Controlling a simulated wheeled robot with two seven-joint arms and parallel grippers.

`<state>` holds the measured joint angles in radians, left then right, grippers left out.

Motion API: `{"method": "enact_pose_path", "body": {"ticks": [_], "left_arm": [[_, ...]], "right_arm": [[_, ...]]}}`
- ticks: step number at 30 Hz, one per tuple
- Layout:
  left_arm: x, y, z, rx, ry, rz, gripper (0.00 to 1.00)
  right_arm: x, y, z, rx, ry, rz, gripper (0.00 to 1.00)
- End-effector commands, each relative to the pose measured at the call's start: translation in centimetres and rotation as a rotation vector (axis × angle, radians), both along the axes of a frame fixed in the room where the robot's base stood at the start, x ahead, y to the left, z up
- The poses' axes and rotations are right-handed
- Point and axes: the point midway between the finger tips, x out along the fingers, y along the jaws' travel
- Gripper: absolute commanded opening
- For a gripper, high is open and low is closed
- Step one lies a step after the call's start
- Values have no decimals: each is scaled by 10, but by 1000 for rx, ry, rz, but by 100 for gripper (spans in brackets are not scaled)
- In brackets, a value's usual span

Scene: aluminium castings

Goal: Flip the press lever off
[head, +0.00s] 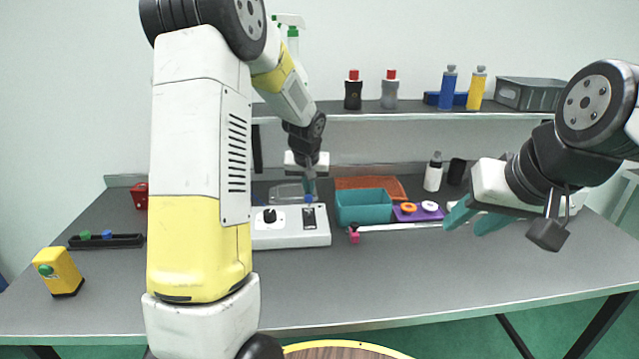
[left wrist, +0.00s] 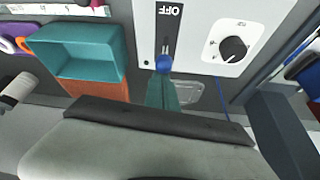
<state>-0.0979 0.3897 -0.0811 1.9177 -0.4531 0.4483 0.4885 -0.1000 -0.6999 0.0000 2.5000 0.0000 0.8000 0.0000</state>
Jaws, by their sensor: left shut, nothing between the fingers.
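A white press control box (head: 290,240) stands on the table. It carries a dark slot plate and a black rotary dial (head: 269,215). In the left wrist view the lever's blue knob (left wrist: 163,64) is at the slot end away from the printed OFF label (left wrist: 169,11). It also shows in the head view (head: 308,198). My left gripper (head: 309,187) is shut and empty, pointing down at the knob's far side. Its teal fingers (left wrist: 161,88) seem to be against or very near the knob; contact is unclear. My right gripper (head: 474,218) is open and empty over the table's right side.
A teal bin (head: 364,207), an orange tray (head: 395,183) and a purple block (head: 418,214) with rings stand right of the box. A yellow button box (head: 58,272) is at the left. Bottles line the shelf (head: 420,115). The front of the table is clear.

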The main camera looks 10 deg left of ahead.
Motion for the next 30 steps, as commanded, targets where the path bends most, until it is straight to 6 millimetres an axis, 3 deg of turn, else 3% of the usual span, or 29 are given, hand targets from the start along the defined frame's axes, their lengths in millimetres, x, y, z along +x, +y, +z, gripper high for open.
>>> {"method": "enact_pose_path", "body": {"ticks": [7, 19, 30], "left_arm": [[-10, -4, 1, 31, -107, -4, 0], [-11, -3, 2, 30, -103, 2, 0], [-11, -3, 17, 30, -103, 2, 0]], "right_arm": [[0, 0, 0, 0, 0, 0, 36], [0, 0, 0, 0, 0, 0, 36], [0, 0, 0, 0, 0, 0, 36]]}}
